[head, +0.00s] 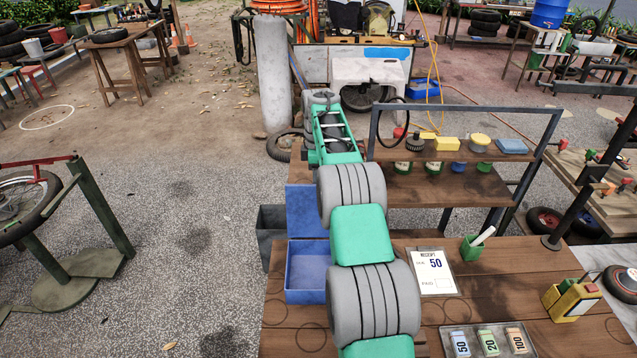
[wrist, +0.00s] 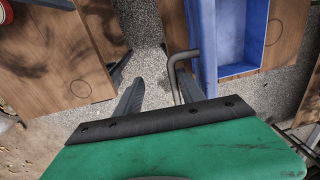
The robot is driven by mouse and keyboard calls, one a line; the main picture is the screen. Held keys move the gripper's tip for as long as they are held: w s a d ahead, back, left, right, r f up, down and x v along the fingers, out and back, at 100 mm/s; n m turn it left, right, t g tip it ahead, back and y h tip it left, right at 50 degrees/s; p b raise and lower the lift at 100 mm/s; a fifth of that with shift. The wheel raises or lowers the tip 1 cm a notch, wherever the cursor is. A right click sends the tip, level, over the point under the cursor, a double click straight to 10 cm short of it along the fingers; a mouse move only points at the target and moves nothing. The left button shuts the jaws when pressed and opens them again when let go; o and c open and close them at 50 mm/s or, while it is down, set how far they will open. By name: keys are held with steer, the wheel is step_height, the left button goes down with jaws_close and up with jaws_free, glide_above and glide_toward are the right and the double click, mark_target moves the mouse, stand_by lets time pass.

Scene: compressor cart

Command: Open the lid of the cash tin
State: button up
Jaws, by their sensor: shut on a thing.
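The blue cash tin (head: 306,297) sits at the left edge of the wooden table, its inside showing. Its blue lid (head: 302,208) stands raised at the tin's far side. In the wrist view the open tin (wrist: 241,88) is at upper right, with the lid (wrist: 203,30) seen steeply along its left. A dark bent handle (wrist: 177,68) comes off the lid and runs down between my fingers, close to the right one. My gripper (wrist: 160,80) is shut on this handle. In the head view my arm hides the fingertips and part of the tin's right side.
A receipt card (head: 432,275), a green pen cup (head: 472,247) and several price-marked pieces (head: 488,342) are on the table to the right. A shelf rack (head: 450,188) stands behind.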

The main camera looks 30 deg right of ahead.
steer(key=shift+w+a+r, duration=0.15)
steer(key=shift+w+r, duration=0.05)
steer(key=shift+r, duration=0.05)
steer(key=shift+r, duration=0.1)
step_height(320, 180, up, 7)
steer(key=shift+w+p, duration=0.15)
steer(key=shift+p, duration=0.3)
stand_by(0.6)
